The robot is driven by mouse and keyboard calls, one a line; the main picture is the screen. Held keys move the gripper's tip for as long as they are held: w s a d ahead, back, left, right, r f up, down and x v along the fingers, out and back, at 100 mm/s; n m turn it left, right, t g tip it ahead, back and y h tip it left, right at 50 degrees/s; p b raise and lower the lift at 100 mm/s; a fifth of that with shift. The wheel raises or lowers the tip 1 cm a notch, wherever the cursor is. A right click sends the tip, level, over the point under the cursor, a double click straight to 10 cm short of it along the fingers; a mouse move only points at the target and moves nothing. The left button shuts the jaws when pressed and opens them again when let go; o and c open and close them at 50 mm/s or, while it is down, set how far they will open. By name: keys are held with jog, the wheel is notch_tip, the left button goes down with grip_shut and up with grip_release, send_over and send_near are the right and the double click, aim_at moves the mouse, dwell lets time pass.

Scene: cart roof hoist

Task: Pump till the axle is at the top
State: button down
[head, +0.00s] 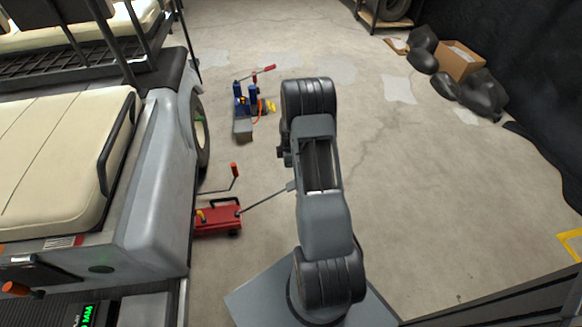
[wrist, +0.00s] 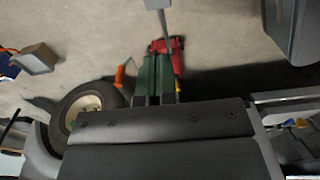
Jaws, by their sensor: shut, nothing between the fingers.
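A red floor jack (head: 217,218) stands on the concrete beside the cart (head: 160,190), partly under its edge. A thin grey handle (head: 265,201) runs from the jack up to the right and passes behind my arm. A lever with an orange grip (head: 234,170) rises behind the jack. The jack also shows in the wrist view (wrist: 178,58), just past my fingertips. My gripper (wrist: 160,48) is shut and empty, its two dark green fingers side by side. I cannot tell whether it touches the jack. My arm hides the gripper in the head view. The axle is not visible.
A blue stand-like tool with a red handle (head: 247,98) stands farther back. A cart wheel (head: 201,135) is beside the jack. A cardboard box (head: 461,62) and black bags (head: 484,95) lie at the far right. A green-lit display (head: 88,315) is only partly readable.

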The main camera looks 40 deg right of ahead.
jog(key=b, duration=0.3)
send_over(291, 186)
jog(key=f, duration=0.5)
jog(key=a+f, duration=0.1)
jog(key=f, duration=0.2)
jog(key=shift+w+f, duration=0.2)
jog(key=shift+w, duration=0.05)
jog(key=shift+s+d+f, duration=0.25)
jog(key=shift+d+f, duration=0.35)
jog(key=shift+f, duration=0.25)
jog(key=shift+s+d+f+b, duration=0.2)
jog(key=shift+d+f+b, duration=0.3)
jog(key=shift+f, duration=0.15)
